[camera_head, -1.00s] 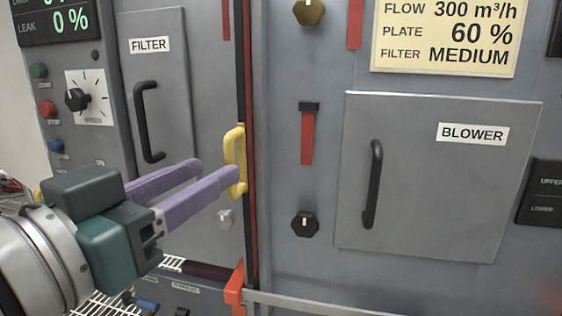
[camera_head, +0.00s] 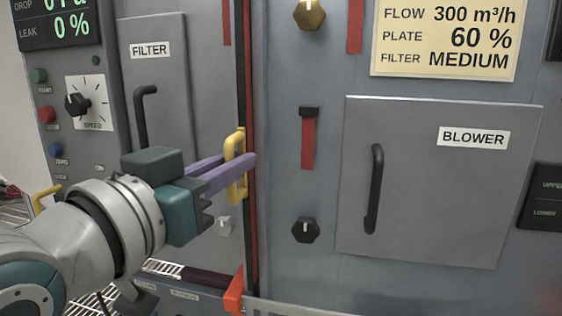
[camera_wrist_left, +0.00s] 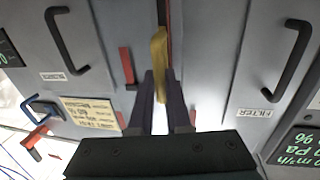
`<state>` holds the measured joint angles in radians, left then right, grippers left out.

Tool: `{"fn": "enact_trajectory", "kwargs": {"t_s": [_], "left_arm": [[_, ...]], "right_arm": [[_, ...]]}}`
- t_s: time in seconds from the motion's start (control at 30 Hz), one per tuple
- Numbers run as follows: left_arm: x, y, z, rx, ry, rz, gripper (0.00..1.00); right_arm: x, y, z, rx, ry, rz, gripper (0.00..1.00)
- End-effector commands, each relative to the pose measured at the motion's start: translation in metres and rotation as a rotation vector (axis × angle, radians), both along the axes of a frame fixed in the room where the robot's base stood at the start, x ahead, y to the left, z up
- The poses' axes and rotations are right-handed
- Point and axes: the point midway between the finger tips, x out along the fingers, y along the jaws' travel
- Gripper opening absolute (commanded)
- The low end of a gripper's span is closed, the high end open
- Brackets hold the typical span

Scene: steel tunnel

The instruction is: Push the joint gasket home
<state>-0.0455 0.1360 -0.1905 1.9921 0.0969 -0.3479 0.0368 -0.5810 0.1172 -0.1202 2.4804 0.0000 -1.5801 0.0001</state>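A dark red strip with a black edge (camera_head: 249,90), which looks like the joint gasket, runs down the upright joint between the filter and blower cabinets. How deep it sits I cannot tell. A yellow handle (camera_head: 241,143) stands at the joint, at the filter cabinet's right edge. My left gripper (camera_head: 238,160) has its purple fingers closed in on either side of this handle. In the left wrist view the handle (camera_wrist_left: 159,50) fills the narrow gap between the fingertips (camera_wrist_left: 160,78). My right gripper is in no view.
Right of the joint are a red-tabbed latch (camera_head: 308,140), a black knob (camera_head: 305,230) and the blower door (camera_head: 450,190). An orange-red bracket (camera_head: 234,291) and a rail (camera_head: 290,306) are below.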

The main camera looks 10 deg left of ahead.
Motion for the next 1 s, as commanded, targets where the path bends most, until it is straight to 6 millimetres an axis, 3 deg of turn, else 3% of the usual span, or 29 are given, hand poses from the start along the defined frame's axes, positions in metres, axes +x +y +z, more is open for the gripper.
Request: {"fn": "enact_trajectory", "kwargs": {"t_s": [0.13,1.0], "left_arm": [[-0.0001,0.0,0.0,0.0,0.0,0.0,0.0],[-0.0001,-0.0001,0.0,0.0,0.0,0.0,0.0]], "right_arm": [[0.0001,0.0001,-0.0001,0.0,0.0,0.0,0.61],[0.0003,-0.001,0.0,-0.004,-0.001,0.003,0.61]]}}
